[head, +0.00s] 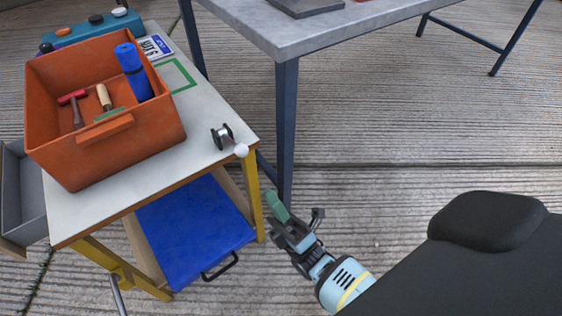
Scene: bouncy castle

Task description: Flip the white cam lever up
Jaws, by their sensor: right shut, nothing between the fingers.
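The white cam lever (241,150) shows as a white ball knob at the near right corner of the white-topped cart. It sits beside a small dark and metal clamp body (222,137) and lies low, pointing out toward the cart's edge. My right gripper (278,210) is below and to the right of the knob, off the cart's corner. It is apart from the lever, shut and empty, with a green tip pointing up and left. My left gripper is not in view.
An orange bin (150,150) with tools and a blue roll stands on the cart top (200,152). A blue drawer (195,235) is below. A grey table (330,38) with a blue leg (287,120) stands behind.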

